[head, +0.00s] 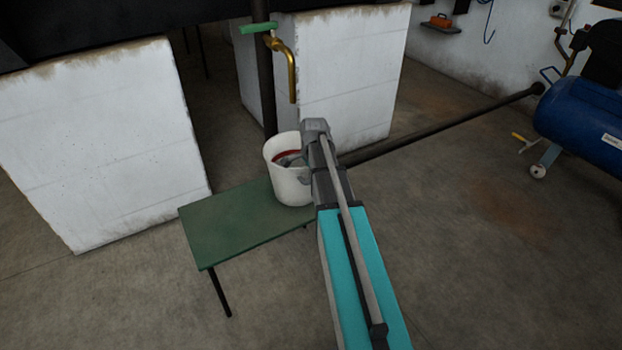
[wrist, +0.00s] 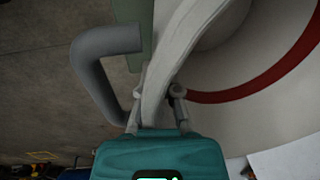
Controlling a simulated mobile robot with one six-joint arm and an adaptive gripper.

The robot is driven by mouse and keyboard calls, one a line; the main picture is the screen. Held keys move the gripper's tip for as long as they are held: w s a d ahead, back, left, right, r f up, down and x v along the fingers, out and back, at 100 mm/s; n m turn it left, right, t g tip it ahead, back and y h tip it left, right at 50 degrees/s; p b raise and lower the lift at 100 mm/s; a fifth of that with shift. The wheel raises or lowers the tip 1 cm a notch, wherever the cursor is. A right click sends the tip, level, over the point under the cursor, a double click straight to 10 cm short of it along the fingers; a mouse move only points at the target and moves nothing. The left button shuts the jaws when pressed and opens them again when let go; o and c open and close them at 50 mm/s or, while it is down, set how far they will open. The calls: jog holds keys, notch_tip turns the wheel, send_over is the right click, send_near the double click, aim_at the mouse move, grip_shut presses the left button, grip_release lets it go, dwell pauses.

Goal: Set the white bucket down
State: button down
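The white bucket (head: 286,184) is upright at the right end of the green table (head: 230,226) in the head view. I cannot tell whether its base touches the tabletop. A red band shows inside it. In the wrist view the bucket's curved rim (wrist: 170,58) runs between the two fingers of my gripper (wrist: 159,92), which appears shut on the rim. In the head view my arm reaches in from the lower right and hides the bucket's right side. A grey bent tube (wrist: 92,65) stands beside the rim in the wrist view.
A brass tap (head: 291,70) with a green lever hangs above and behind the bucket. White blocks (head: 100,140) stand behind the table. A dark pipe (head: 440,127) runs right toward a blue tank (head: 585,120). The table's left part is clear.

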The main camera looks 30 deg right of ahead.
jog(key=shift+f, duration=0.25)
jog(key=c, duration=0.8)
grip_release()
jog(key=shift+r, duration=0.15)
notch_tip(320, 180, up, 12)
jog(key=s+p, duration=0.1)
jog(key=p, duration=1.1)
jog(key=shift+s, duration=0.25)
jog(key=s+a+n, duration=0.7)
jog(key=a+n, duration=0.1)
jog(key=a, duration=0.3)
jog(key=s+a+n+g, duration=0.1)
jog(key=s+a+n, duration=0.7)
jog(key=a, duration=0.4)
jog(key=shift+a+n, duration=0.2)
jog(key=shift+n, duration=0.6)
